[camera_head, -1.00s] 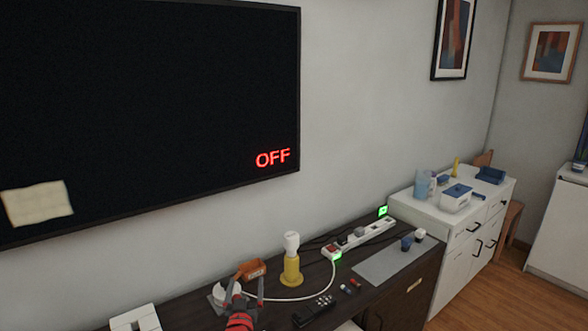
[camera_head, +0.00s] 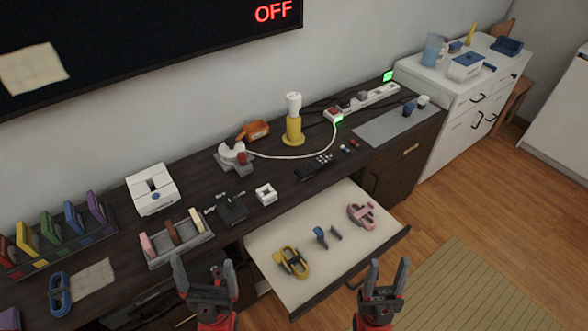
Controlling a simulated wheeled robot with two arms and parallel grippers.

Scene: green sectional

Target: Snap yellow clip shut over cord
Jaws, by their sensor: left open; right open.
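A yellow looped item (camera_head: 293,260) with dark parts lies in the open drawer (camera_head: 264,238); it looks like a clip around a coiled cord, but I cannot tell whether the clip is shut. A yellow piece (camera_head: 27,238) also stands in the rack at far left. A white cord (camera_head: 300,156) runs from a round white device (camera_head: 233,154) to the power strip (camera_head: 362,102). My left gripper (camera_head: 204,266) is open and empty, left of the drawer. Neither touches the yellow item.
The drawer also holds a pink looped item (camera_head: 361,214) and small blue pieces (camera_head: 321,236). On the dark desk stand a yellow-based lamp (camera_head: 293,124), a remote (camera_head: 314,166), a white box (camera_head: 152,189), a small tray (camera_head: 180,247) and a blue looped item (camera_head: 59,294).

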